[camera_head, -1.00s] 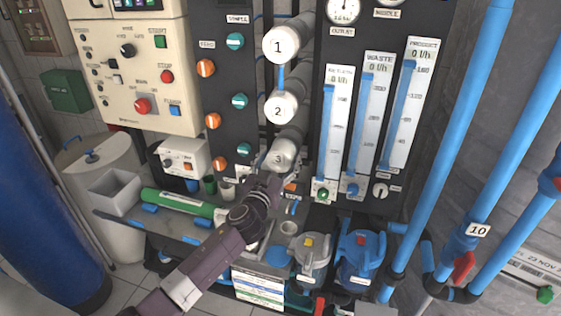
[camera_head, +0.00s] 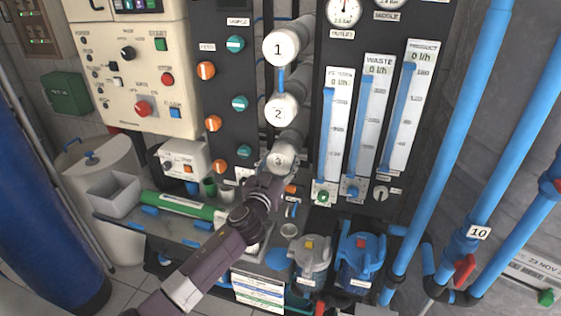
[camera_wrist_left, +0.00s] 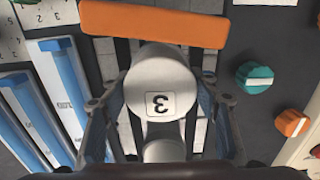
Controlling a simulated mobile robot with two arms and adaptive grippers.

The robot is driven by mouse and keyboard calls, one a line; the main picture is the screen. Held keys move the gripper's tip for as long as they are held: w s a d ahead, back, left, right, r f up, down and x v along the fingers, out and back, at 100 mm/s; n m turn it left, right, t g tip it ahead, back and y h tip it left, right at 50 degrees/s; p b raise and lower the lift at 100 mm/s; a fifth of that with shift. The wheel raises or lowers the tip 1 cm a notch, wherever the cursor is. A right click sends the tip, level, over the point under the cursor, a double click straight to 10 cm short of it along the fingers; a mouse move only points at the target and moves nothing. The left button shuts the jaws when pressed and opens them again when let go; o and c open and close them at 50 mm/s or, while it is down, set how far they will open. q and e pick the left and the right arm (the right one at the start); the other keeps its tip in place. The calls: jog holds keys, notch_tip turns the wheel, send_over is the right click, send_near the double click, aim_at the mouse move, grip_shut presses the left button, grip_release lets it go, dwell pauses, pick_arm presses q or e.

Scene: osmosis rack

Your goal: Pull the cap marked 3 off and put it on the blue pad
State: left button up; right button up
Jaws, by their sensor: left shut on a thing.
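The white cap marked 3 (camera_head: 281,158) is on the end of the lowest of the stacked horizontal tubes. My left gripper (camera_head: 271,170) is at this cap. In the left wrist view the cap (camera_wrist_left: 158,80) faces the camera, with its label upside down, and the fingers of the gripper (camera_wrist_left: 158,104) are on both sides of it, shut on it. The cap looks still in line with its tube; I see no clear gap. A round blue patch (camera_head: 278,259) on the bench looks like the blue pad. My right gripper is not in view.
Caps 1 (camera_head: 281,48) and 2 (camera_head: 281,110) are above. A flowmeter panel (camera_head: 325,190) is to the right, and valve knobs (camera_head: 240,103) are to the left. Blue and grey filter housings (camera_head: 358,262) stand right of the pad. A green tube (camera_head: 178,204) lies on the bench.

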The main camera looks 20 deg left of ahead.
pick_arm(q)
jog(key=shift+s, duration=0.3)
jog(key=shift+s+a+p, duration=0.1)
jog(key=shift+s+p, duration=0.5)
jog(key=shift+s, duration=1.4)
jog(key=shift+s, duration=1.3)
jog(key=shift+s+a+p, duration=0.1)
jog(key=shift+s+p, duration=0.35)
jog(key=shift+s, duration=1.8)
